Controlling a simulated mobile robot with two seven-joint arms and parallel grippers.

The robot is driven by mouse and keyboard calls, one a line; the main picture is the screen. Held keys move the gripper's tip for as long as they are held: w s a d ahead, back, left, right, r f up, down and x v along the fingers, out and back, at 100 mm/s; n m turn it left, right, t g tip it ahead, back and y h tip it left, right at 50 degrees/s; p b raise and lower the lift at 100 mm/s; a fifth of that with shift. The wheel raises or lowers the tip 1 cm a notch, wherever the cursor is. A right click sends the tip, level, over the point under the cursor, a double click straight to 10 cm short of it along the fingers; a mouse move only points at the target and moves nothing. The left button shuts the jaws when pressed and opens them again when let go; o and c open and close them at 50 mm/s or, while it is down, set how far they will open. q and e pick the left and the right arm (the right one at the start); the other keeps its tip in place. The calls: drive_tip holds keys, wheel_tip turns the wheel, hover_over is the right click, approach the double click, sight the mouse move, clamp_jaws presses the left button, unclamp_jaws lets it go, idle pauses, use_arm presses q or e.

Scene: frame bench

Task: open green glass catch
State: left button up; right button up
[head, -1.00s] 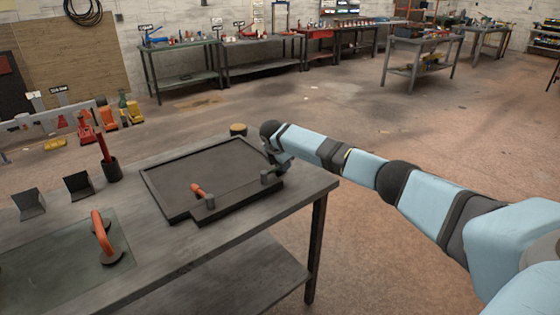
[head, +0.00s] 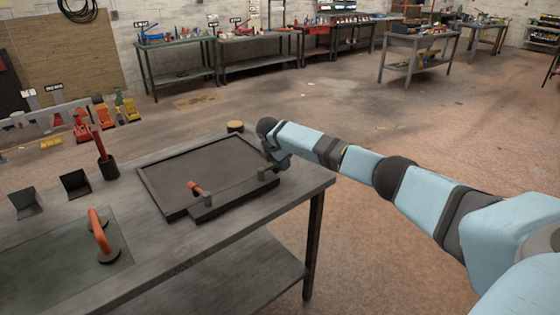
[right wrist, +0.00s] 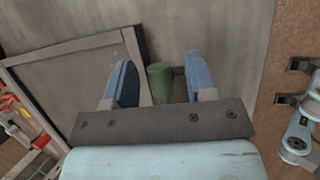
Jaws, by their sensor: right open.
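A green catch (right wrist: 160,82), a short upright-looking green knob, shows in the right wrist view at the edge of the frame. My right gripper (right wrist: 158,66) is open, with one blue finger on each side of the green catch and gaps visible between. In the head view my right gripper (head: 273,160) is at the right corner of the dark frame (head: 160,196), and it hides the green catch there. A red-handled catch (head: 196,187) sits on the frame's near edge. My left gripper is not in view.
A glass pane (head: 55,270) with an orange suction handle (head: 100,235) lies on the bench (head: 235,228) at the left. A dark cup with a red tool (head: 107,168) and two dark angled holders (head: 75,184) stand behind it. The bench's right edge is close to my gripper.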

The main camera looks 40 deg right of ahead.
drive_tip(key=v, duration=1.3)
drive_tip(key=shift+a+r, duration=0.25)
drive_tip(key=shift+r, duration=0.1)
